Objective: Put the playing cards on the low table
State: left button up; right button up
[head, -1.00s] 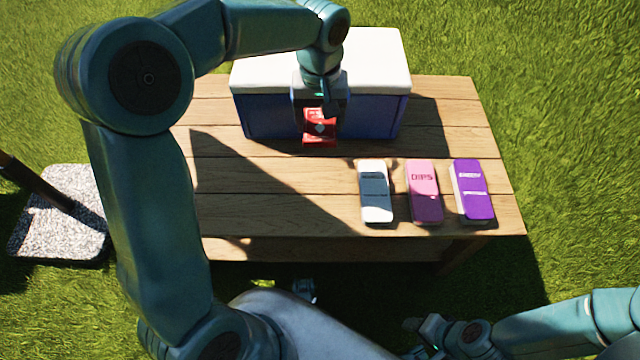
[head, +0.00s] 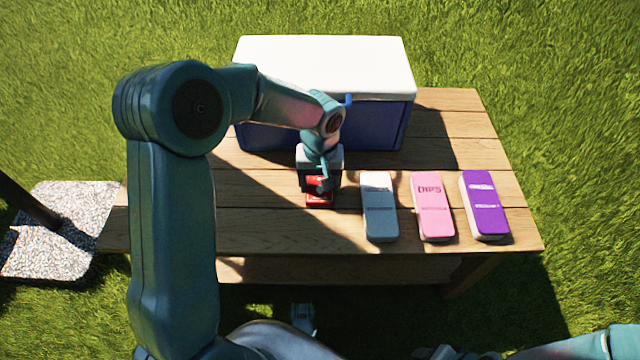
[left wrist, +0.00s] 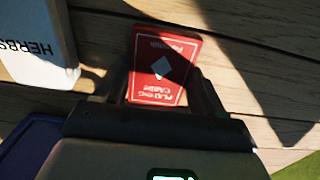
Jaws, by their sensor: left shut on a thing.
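My left gripper (head: 318,186) is shut on the playing cards (head: 319,200), a red box, over the middle of the wooden low table (head: 270,228). In the left wrist view the playing cards (left wrist: 163,66) sit between the two fingers, with a white diamond and upside-down lettering on the face. I cannot tell whether the box touches the tabletop. Part of my right arm shows at the lower right, and what may be my right gripper (head: 440,352) is cut off by the bottom edge.
A blue cooler (head: 395,125) with a white lid stands behind the cards. A pale box (head: 379,208), a pink box (head: 432,207) and a purple box (head: 485,205) lie to the right. The wrist view shows a box lettered HERBS (left wrist: 35,40). Bare boards lie front left.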

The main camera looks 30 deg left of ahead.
pick_arm(q)
jog(key=shift+r, duration=0.15)
jog(key=o, duration=1.1)
jog(key=shift+r, duration=0.3)
notch_tip(320, 180, up, 11)
jog(key=p, duration=0.4)
jog(key=shift+r+p, duration=0.2)
jog(key=shift+p, duration=0.15)
